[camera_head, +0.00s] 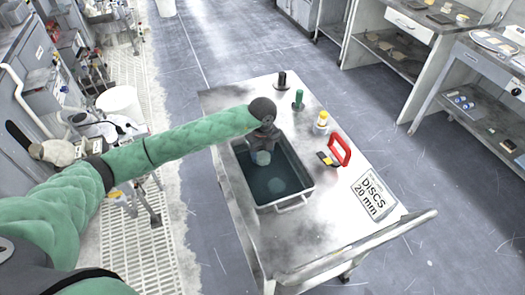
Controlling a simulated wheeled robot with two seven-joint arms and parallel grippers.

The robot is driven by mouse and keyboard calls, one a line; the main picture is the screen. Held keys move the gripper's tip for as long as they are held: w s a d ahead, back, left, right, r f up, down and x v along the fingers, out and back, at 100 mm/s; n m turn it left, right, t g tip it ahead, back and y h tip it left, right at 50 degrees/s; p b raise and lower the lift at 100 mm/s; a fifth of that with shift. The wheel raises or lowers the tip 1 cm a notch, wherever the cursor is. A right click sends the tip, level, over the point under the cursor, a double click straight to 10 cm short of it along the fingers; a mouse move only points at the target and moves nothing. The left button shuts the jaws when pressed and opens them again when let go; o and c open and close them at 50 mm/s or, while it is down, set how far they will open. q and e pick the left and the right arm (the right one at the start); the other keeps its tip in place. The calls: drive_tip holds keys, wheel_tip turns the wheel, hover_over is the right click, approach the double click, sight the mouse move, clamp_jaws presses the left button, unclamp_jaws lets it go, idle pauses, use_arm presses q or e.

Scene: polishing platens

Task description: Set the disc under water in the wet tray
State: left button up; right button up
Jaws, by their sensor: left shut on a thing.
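The wet tray (309,187) is a dark, rectangular tray with a light rim, standing on the cart top and filled with dark water. My left arm, in a green sleeve, reaches in from the left. My left gripper (264,148) points down over the far part of the tray. It is shut on a pale greenish disc (263,158), which is small in this view. I cannot tell whether the disc touches the water. My right gripper is not in view.
The cart's push handle (360,247) is at the near edge.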

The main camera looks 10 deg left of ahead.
sight(262, 156)
use_arm(q)
drive_tip(key=shift+f, duration=0.15)
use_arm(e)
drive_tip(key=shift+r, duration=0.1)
use_arm(q)
drive_tip(key=o, duration=1.3)
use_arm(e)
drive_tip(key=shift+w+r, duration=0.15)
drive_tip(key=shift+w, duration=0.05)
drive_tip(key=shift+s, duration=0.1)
use_arm(q)
drive_tip(key=shift+r, duration=0.25)
drive_tip(key=shift+r+b, duration=0.25)
drive_tip(key=shift+b, duration=0.05)
wheel_tip(262, 156, up, 11)
drive_tip(key=b, duration=0.4)
drive_tip(key=shift+r, duration=0.15)
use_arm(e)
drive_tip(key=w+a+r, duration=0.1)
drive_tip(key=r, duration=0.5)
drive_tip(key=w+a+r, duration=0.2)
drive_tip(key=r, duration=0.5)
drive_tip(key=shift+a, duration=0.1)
